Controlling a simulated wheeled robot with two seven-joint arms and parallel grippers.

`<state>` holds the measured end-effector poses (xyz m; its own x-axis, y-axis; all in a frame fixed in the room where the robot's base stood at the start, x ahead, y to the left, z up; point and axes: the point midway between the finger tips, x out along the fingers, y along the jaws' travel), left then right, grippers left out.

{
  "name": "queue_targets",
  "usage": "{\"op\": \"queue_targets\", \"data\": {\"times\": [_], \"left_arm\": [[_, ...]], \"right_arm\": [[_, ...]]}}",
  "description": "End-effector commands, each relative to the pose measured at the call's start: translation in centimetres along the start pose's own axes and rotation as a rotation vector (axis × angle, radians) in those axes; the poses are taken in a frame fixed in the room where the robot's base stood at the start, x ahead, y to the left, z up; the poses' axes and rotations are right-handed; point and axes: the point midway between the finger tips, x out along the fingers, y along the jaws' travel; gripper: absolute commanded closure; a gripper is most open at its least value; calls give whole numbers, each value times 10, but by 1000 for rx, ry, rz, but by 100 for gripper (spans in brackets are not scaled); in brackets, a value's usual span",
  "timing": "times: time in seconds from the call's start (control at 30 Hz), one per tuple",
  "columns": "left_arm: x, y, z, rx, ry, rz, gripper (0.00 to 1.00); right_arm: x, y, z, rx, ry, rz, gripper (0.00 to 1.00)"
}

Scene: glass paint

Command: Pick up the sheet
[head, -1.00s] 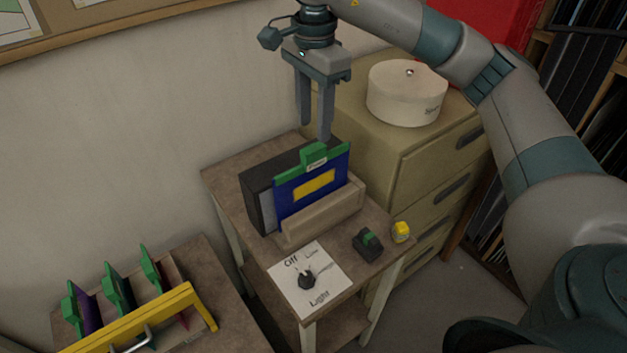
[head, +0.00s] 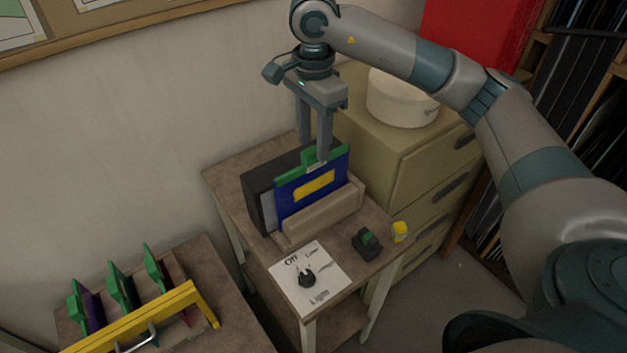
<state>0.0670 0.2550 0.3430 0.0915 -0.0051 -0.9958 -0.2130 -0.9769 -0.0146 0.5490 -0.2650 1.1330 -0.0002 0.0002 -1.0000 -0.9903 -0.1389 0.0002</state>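A blue sheet (head: 297,199) with a yellow rectangle and a green top edge stands upright in a wooden holder (head: 326,216) on the small table. A green tab (head: 311,166) sticks up from its top edge. My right gripper (head: 314,153) points down from above with its two fingers apart. I cannot tell whether the fingers touch the tab. My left gripper is not in view.
A dark box-like unit (head: 257,191) stands behind the sheet. A light dial card (head: 309,278), a black switch (head: 366,243) and a yellow object (head: 400,231) lie in front. A yellow-barred rack (head: 130,325) holds several green-topped sheets at lower left. Drawers (head: 420,150) stand at right.

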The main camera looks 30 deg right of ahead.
Motion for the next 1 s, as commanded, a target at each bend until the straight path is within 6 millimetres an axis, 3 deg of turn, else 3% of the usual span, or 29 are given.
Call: {"op": "queue_targets", "data": {"times": [0.1,0.33,0.83,1.0], "left_arm": [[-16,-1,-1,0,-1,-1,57],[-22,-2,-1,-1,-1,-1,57],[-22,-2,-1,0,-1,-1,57],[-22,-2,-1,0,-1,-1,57]], "right_arm": [[10,0,0,1,1,4,61],[33,-1,-1,1,1,2,61],[36,-1,0,0,1,0,61],[36,-1,0,0,0,0,99]]}}
